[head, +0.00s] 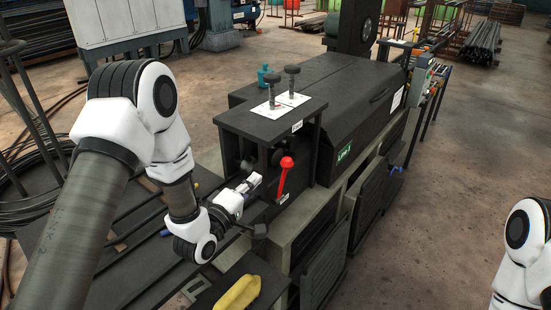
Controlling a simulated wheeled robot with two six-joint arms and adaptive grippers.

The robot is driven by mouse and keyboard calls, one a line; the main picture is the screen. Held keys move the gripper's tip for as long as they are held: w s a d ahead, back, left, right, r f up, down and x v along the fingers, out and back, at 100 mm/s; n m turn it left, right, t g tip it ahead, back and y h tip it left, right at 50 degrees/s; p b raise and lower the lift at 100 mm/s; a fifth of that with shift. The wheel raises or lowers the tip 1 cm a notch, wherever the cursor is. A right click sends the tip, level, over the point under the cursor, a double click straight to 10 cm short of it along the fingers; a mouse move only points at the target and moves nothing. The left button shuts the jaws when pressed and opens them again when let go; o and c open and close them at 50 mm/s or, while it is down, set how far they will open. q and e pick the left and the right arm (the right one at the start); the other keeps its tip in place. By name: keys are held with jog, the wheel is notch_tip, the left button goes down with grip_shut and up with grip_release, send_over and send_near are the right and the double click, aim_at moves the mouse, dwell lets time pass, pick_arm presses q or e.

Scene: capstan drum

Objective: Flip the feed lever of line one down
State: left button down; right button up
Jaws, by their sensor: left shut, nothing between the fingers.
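The feed lever (284,176) has a red knob and a red shaft. It stands up, leaning slightly right, on the front of the dark machine, above a small white label (284,197). I cannot read the label, so I cannot confirm the line number. My left gripper (256,179) is shut and empty, just left of the lever's shaft and a little below its knob. A small gap seems to show between the fingertips and the shaft. My right arm shows at the right edge, but its gripper is out of view.
A black top plate (262,120) with two black screw knobs overhangs the lever area. The long dark machine housing (345,110) extends behind it. A yellow object (238,293) lies on a dark surface below my left gripper. Coiled cable (35,190) is at the left. Open floor lies right.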

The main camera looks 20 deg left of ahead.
pick_arm(q)
send_over(283, 182)
jog(key=a, duration=0.3)
jog(key=shift+s+d+p, duration=0.25)
jog(key=shift+p, duration=0.15)
pick_arm(e)
jog(key=shift+w+r, duration=0.1)
jog(key=shift+r, duration=0.3)
pick_arm(q)
jog(key=shift+d, duration=0.1)
pick_arm(e)
jog(key=shift+f, duration=0.1)
